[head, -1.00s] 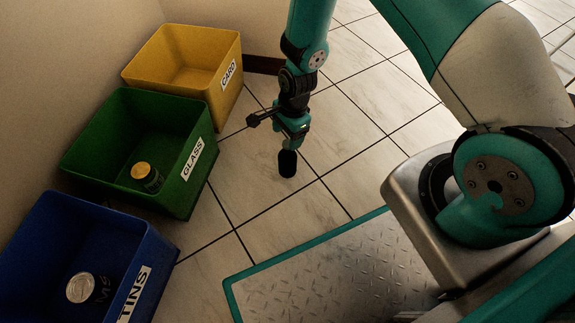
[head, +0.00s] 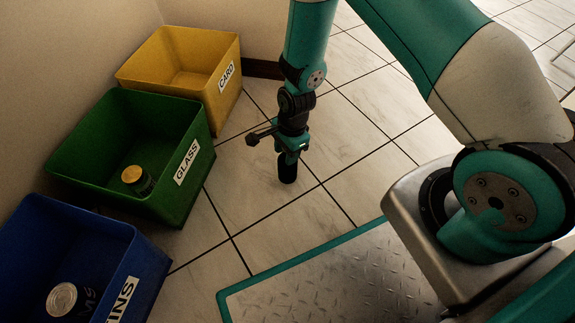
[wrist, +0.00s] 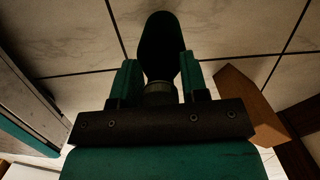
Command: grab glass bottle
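A dark glass bottle (head: 287,168) stands upright on the tiled floor, right of the bins. My gripper (head: 290,150) points down over its top, and hides part of it in the head view. In the wrist view, the bottle (wrist: 158,45) lies between the two teal fingers of my gripper (wrist: 160,75). Its narrower neck is close to the palm. The fingers look spread, with a small gap on each side of the neck.
A yellow CARD bin (head: 228,95), a green GLASS bin (head: 185,190) with a yellow-lidded jar (head: 136,180) in it, and a blue TINS bin (head: 135,285) with a can (head: 63,300) line the left wall. Floor right of the bottle is clear.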

